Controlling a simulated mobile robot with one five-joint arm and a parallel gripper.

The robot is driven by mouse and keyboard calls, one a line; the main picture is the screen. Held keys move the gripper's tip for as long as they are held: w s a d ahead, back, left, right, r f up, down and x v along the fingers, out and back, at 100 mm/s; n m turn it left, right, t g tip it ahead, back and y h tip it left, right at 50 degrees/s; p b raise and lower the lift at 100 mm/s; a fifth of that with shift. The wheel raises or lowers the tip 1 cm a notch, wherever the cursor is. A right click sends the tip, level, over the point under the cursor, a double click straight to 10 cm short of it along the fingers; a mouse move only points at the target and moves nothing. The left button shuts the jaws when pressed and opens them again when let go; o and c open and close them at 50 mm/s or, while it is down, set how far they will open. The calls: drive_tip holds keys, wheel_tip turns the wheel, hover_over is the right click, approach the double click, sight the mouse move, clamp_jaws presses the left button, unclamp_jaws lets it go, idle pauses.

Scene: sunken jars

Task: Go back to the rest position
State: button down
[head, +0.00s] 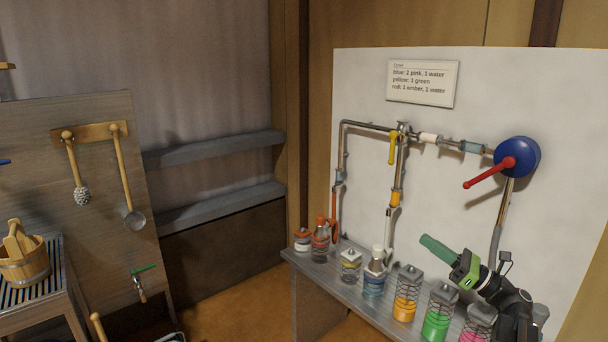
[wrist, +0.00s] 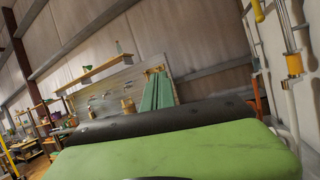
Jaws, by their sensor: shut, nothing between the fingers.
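My gripper (head: 432,244) is raised above the right part of the jar bench (head: 345,296) in the head view. Its teal fingers are shut with nothing between them and point up and to the left. They stand clear of the jars and the pipes. In the wrist view the teal fingers (wrist: 157,93) show beyond a broad green part and a dark part of my own arm. The rest of my arm runs down to the lower right of the head view.
Jars with orange (head: 405,293), green (head: 438,312) and pink (head: 478,322) contents stand below my gripper. A white panel (head: 360,90) behind carries pipes, a sign (head: 423,83) and a blue wheel (head: 516,157) with a red lever. A wooden bucket (head: 24,265) stands at left.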

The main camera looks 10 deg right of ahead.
drive_tip(key=w+a+f+n+g+p, duration=0.1)
drive_tip(key=w+a+f+n+g, duration=0.15)
drive_tip(key=a, duration=0.55)
drive_tip(key=w+a+f+n+g+p, duration=0.1)
drive_tip(key=w+a+g, duration=0.15)
drive_tip(key=a, duration=0.45)
drive_tip(key=s+a+f+n+g+h+p, duration=0.15)
drive_tip(key=a+f+n+g, duration=0.3)
drive_tip(key=a, duration=0.55)
drive_tip(key=s+a+f+n+g+h+p, duration=0.1)
drive_tip(key=s+a+f+n+g+h, duration=0.15)
drive_tip(key=a+f, duration=0.45)
drive_tip(key=s+a+f+n+g+h, duration=0.3)
drive_tip(key=s+a+f+n+h, duration=0.15)
drive_tip(key=a+f+n, duration=0.2)
drive_tip(key=d+f+n+h, duration=0.2)
drive_tip(key=d+n+h, duration=0.2)
drive_tip(key=d+n, duration=0.1)
drive_tip(key=s+d+f+n+h, duration=0.1)
drive_tip(key=d+f+n+h, duration=0.2)
drive_tip(key=d+n, duration=0.3)
drive_tip(key=shift+s+d+f+h+p, duration=0.3)
drive_tip(key=shift+d+h, duration=0.25)
drive_tip(key=shift+d, duration=0.45)
drive_tip(key=c, duration=2.1)
unclamp_jaws()
drive_tip(key=shift+r, duration=0.1)
